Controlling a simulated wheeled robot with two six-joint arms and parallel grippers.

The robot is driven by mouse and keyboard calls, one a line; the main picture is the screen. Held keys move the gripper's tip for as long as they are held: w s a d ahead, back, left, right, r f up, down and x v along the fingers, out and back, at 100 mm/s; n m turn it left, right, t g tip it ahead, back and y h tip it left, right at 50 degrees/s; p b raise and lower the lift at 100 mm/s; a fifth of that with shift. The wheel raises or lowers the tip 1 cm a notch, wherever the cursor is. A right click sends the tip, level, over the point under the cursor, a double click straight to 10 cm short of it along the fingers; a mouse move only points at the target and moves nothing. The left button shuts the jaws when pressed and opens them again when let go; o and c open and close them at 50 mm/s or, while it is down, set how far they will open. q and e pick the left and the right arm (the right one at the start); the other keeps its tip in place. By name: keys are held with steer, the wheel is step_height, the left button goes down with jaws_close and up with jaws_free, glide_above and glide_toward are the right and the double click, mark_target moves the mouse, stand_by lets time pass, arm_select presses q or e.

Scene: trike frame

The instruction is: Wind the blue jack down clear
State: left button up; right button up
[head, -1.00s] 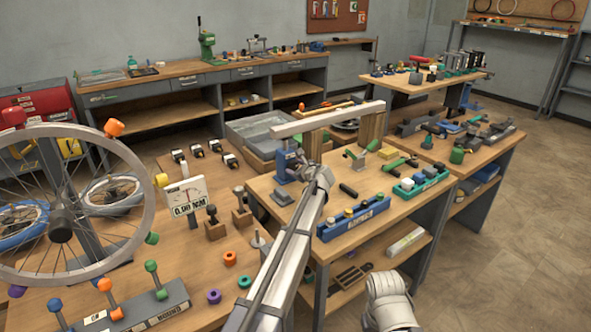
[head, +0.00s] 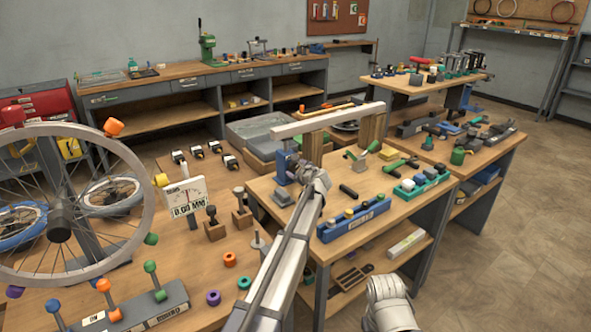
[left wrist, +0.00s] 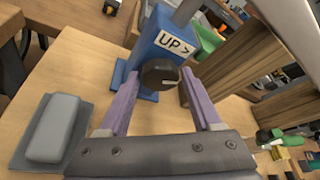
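The blue jack (head: 283,162) stands upright on the near bench, under the left end of a long pale beam (head: 325,121). I cannot tell whether its top touches the beam. In the left wrist view the jack (left wrist: 155,40) shows an "UP >" label above a dark round knob (left wrist: 161,74) with a light mark. My left gripper (head: 297,171) is at the jack's front. Its purple fingers (left wrist: 160,82) lie on both sides of the knob and appear closed on it. My right gripper is out of view; only part of my right arm shows.
Wooden posts (head: 372,132) stand under the beam, right of the jack. A grey block (left wrist: 54,128) on a plate lies beside it. A blue tray (head: 353,222) and green tray (head: 422,186) are at the right.

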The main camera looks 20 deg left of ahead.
arm_select(q)
steer(key=shift+o, duration=1.4)
steer(key=p+v, duration=0.2)
steer(key=v, duration=0.5)
steer(key=shift+s+d, duration=0.2)
steer(key=shift+s, duration=0.1)
steer(key=shift+r, duration=0.1)
